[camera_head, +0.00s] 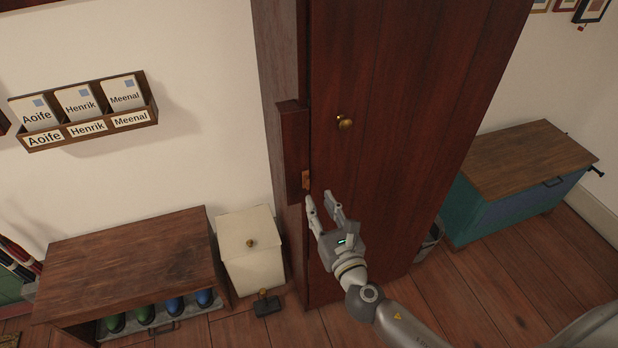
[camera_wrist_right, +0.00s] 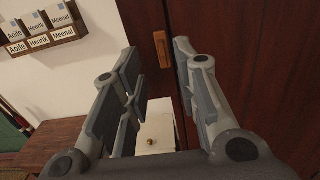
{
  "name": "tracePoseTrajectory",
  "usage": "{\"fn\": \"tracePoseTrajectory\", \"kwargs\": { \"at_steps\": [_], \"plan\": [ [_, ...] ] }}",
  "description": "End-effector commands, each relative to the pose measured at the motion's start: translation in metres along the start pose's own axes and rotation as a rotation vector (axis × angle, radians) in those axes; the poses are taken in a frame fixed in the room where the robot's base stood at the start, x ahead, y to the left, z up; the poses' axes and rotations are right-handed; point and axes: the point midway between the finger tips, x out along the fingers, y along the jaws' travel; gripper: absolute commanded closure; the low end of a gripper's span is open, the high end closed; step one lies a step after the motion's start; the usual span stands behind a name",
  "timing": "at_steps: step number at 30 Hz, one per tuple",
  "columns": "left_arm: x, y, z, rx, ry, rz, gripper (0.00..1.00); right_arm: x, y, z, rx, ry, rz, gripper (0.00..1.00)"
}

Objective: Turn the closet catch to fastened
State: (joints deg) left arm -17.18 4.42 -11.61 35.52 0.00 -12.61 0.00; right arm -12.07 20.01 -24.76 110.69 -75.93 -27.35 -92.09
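The closet (camera_head: 400,110) is a tall dark red-brown wooden cabinet with a round brass knob (camera_head: 345,123) on its door. The catch (camera_head: 306,180) is a small orange-brown wooden piece at the door's left edge, standing upright. It also shows in the right wrist view (camera_wrist_right: 161,49), upright, beyond the fingertips. My right gripper (camera_head: 319,196) is open and empty, just below and in front of the catch, apart from it as far as I can tell. In the right wrist view its two fingers (camera_wrist_right: 156,52) are spread with the catch between them in the picture. My left gripper is out of view.
A cream bin (camera_head: 250,262) with a knobbed lid stands left of the closet, beside a low wooden bench (camera_head: 130,262) with boots under it. A teal chest (camera_head: 515,205) stands to the right. A letter rack (camera_head: 90,130) hangs on the wall. Floor before the closet is mostly clear.

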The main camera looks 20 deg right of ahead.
Motion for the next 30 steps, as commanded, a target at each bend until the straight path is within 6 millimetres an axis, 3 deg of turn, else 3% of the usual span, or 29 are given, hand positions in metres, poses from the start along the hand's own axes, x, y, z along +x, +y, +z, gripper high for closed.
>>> {"fn": "tracePoseTrajectory", "kwargs": {
  "at_steps": [9, 15, 27, 30],
  "plan": [
    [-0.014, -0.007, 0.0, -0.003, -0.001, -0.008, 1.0, 0.058, 0.0, 0.002, 0.003, 0.0, 0.0, 0.71],
    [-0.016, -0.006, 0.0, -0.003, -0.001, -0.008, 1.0, 0.078, 0.0, 0.001, 0.004, 0.0, -0.001, 0.71],
    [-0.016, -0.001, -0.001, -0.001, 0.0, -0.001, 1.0, 0.085, 0.0, 0.0, 0.005, 0.002, 0.0, 0.71],
    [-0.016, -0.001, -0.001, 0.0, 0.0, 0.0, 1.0, 0.085, 0.0, -0.001, 0.005, 0.002, 0.0, 0.83]
  ]
}}
